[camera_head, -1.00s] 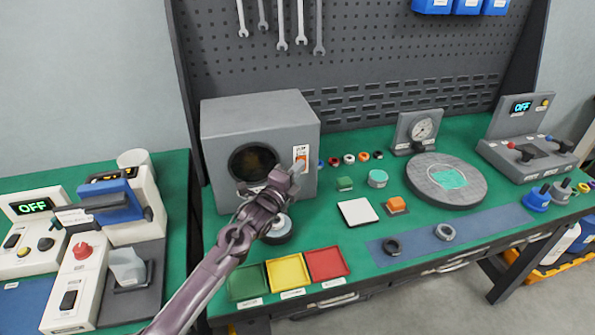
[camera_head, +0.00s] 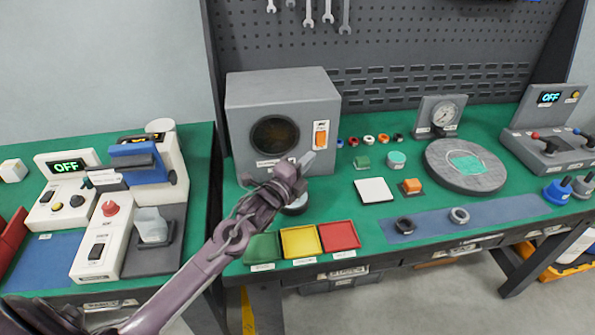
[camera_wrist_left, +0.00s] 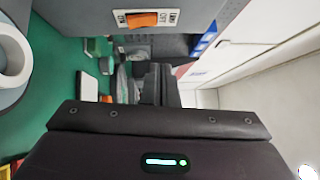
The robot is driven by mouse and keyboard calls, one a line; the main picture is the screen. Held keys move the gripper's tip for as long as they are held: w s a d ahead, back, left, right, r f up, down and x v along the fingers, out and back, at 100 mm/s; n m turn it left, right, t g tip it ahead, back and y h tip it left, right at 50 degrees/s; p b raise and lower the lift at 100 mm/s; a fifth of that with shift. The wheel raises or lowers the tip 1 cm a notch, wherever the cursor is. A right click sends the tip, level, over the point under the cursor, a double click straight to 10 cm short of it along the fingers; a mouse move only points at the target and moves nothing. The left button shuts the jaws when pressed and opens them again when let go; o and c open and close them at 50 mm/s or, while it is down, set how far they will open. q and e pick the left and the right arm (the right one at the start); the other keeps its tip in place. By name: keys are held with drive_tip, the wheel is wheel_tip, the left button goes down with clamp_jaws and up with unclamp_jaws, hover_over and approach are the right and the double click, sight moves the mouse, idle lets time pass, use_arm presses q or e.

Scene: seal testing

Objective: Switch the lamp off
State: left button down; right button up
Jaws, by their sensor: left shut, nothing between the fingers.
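The grey lamp box (camera_head: 240,135) stands at the back left of the green bench, with a round dark window (camera_head: 274,136) in its front. An orange rocker switch (camera_head: 321,134) sits on a white plate at the right of that front. In the left wrist view the switch (camera_wrist_left: 149,19) shows at the top, between labels ON and OFF. The window looks dark; I cannot tell whether the lamp is lit. My left gripper (camera_head: 307,161) is shut and empty, just below and apart from the switch. My right gripper is not in view.
A round object (camera_head: 295,204) stands under my left wrist. Green, yellow (camera_head: 300,241) and red trays line the front edge. A white square pad (camera_head: 374,190) and grey turntable (camera_head: 465,187) lie to the right. A second bench with devices (camera_head: 65,167) reading OFF is left.

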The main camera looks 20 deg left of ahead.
use_arm(q)
drive_tip(key=v, duration=0.2)
drive_tip(key=r+v, duration=0.1)
drive_tip(key=v, duration=0.1)
drive_tip(key=shift+s+d, duration=0.15)
drive_tip(key=shift+f, duration=0.15)
